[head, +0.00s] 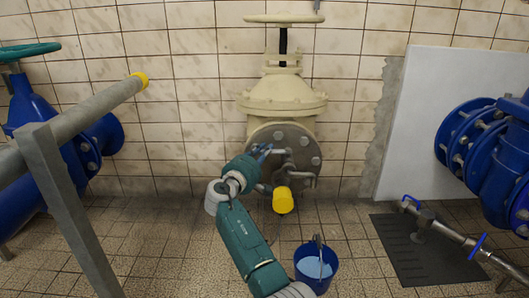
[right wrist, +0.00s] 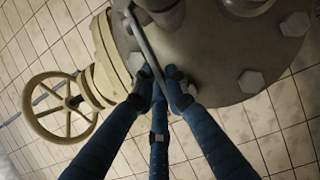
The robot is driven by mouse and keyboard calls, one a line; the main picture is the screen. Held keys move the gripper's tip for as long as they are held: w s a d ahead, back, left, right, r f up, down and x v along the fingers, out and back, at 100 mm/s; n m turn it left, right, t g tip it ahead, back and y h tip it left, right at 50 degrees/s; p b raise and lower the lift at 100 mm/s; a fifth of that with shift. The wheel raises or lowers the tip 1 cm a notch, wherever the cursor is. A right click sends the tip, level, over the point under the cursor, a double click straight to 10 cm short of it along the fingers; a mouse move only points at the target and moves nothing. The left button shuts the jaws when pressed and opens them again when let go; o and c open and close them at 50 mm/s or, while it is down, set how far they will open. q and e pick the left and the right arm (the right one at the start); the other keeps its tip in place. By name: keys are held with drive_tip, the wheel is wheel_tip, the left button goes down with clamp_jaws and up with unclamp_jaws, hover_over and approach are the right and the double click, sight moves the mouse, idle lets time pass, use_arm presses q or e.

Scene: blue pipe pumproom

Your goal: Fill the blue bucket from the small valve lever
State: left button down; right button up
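The blue bucket (head: 301,271) stands upright on the floor, with a pale blue inside that looks like water and a raised handle. My right gripper (head: 266,152) is at the grey flange of the cream valve, above and left of the bucket. In the right wrist view my right gripper (right wrist: 158,88) has its dark blue fingers drawn in around the end of a grey bar, the small valve lever (right wrist: 146,45). A yellow-ended spout (head: 283,201) points down, above and a little left of the bucket. My left gripper is not in view.
The large cream valve (head: 284,95) stands against the tiled wall; its handwheel shows in the right wrist view (right wrist: 47,108). A grey rail (head: 85,112) with a yellow cap and blue pipework (head: 95,145) stand left. Blue flanges (head: 468,138) and a dark mat (head: 415,260) are right.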

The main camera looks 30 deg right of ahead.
drive_tip(key=o, duration=0.4)
drive_tip(key=shift+c, duration=0.2)
drive_tip(key=v, duration=1.2)
